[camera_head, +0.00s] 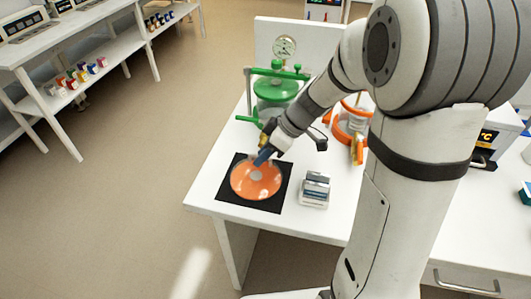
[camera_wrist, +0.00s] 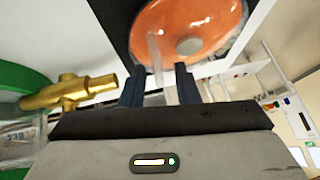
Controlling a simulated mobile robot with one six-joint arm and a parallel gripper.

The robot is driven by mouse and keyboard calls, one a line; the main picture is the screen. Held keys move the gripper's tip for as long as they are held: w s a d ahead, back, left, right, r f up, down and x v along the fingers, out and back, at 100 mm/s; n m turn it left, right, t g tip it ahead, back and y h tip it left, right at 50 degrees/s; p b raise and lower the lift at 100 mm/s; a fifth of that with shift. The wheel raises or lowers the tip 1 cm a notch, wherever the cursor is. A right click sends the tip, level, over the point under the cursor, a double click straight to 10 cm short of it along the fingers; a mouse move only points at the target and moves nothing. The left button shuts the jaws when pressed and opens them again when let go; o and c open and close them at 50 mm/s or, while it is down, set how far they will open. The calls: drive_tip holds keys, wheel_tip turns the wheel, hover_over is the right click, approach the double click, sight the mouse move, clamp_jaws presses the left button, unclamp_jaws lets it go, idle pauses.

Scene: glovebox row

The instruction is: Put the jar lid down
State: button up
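The round orange jar lid (camera_head: 252,187) with a grey centre disc appears to lie flat on a black square mat (camera_head: 236,199) near the table's front left. In the wrist view the lid (camera_wrist: 190,22) fills the top middle, with the mat (camera_wrist: 118,22) beside it. My gripper (camera_head: 264,156) is at the lid's far edge in the head view. In the wrist view its two dark blue fingers (camera_wrist: 160,80) stand apart near the lid's rim. A pale translucent strip shows between them; I cannot tell whether it is a reflection or part of the lid.
A green-clamped jar (camera_head: 275,90) stands behind the mat, and a brass valve (camera_wrist: 70,92) is close left of my gripper in the wrist view. A small grey block (camera_head: 315,190) sits right of the mat.

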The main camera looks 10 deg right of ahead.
drive_tip(key=w+v, duration=0.1)
drive_tip(key=v, duration=1)
drive_tip(key=s+d+f+m+t+h, duration=0.1)
drive_tip(key=s+d+m+h, duration=0.1)
drive_tip(key=s+m, duration=0.4)
drive_tip(key=s+d+f+m+t+h, duration=0.1)
drive_tip(key=s+d+m+h, duration=0.1)
drive_tip(key=s+m+h, duration=0.2)
drive_tip(key=s+m, duration=0.3)
drive_tip(key=s, duration=0.3)
drive_tip(key=shift+s+f+h, duration=0.2)
drive_tip(key=shift+s+h, duration=0.2)
drive_tip(key=shift+w+d, duration=0.1)
